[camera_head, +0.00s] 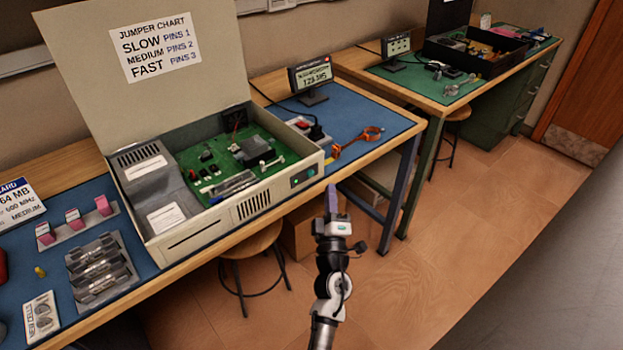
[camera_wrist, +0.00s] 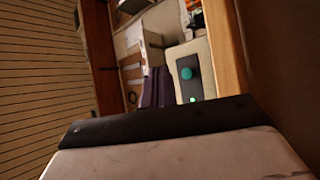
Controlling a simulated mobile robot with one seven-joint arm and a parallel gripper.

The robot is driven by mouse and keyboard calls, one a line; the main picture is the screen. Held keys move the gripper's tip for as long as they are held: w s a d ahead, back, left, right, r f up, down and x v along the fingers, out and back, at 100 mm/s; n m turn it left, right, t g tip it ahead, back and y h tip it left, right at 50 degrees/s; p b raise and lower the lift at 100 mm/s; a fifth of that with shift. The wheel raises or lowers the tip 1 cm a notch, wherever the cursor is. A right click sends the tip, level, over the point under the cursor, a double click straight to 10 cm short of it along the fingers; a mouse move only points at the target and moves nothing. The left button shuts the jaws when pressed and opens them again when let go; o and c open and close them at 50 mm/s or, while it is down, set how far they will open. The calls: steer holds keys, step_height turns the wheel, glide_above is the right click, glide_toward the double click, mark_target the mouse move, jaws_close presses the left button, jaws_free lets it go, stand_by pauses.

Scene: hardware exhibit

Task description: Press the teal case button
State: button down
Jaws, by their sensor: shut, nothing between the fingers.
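The teal case button (camera_wrist: 187,73) is a round button on a dark panel, with a lit green light beside it. In the head view the button (camera_head: 296,181) is small, on the front face of the open beige computer case (camera_head: 215,215), near its right end. My gripper (camera_head: 331,190) has purple fingers, shut and empty, pointing up in the picture just right of the case's front right corner. In the wrist view the fingers (camera_wrist: 157,76) show left of the button, not covering it. I see no contact; the exact distance is unclear.
The case's raised lid (camera_head: 90,60) carries a jumper chart. The blue mat (camera_head: 365,118) holds a small display (camera_head: 311,78) and an orange tool (camera_head: 362,138). A stool (camera_head: 250,245) and a cardboard box (camera_head: 300,235) stand under the bench. Open floor lies to the right.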

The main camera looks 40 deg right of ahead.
mark_target(310, 174)
steer(key=shift+w+a+b, duration=0.15)
steer(key=shift+w+b, duration=0.5)
steer(key=shift+w, duration=1.35)
steer(key=shift+w, duration=0.1)
stand_by(0.4)
steer(key=shift+w, duration=0.35)
steer(key=shift+w+b, duration=0.4)
stand_by(0.6)
stand_by(0.3)
steer(key=shift+s+p, duration=0.5)
steer(key=shift+s, duration=0.35)
